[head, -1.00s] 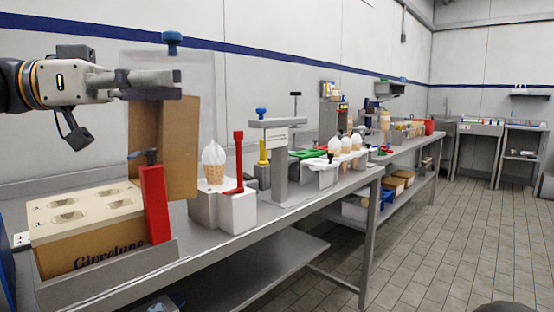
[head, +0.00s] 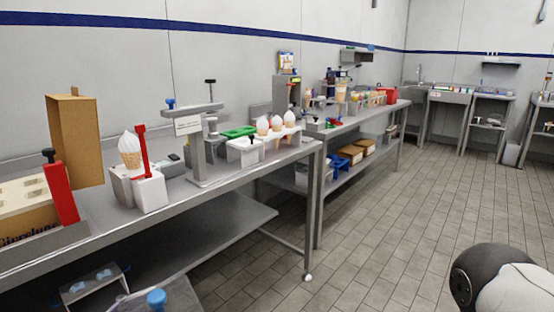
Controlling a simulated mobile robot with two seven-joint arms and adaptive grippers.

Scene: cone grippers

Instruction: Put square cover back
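A blue knob (head: 157,298) stands at the bottom edge of the head view, above a greyish, partly see-through plate (head: 185,293) that the frame cuts off. It resembles the square cover's knob seen earlier, but I cannot tell what holds or supports it. Neither of my grippers is in view. A dark and white rounded part (head: 498,280), probably of my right arm, shows at the lower right.
The long steel table (head: 235,178) carries a cone carton (head: 28,215), an open brown box (head: 74,140), a white stand with a cone (head: 140,187), a grey press stand (head: 194,145) and a white cone holder (head: 246,150). The tiled floor (head: 400,220) at right is clear.

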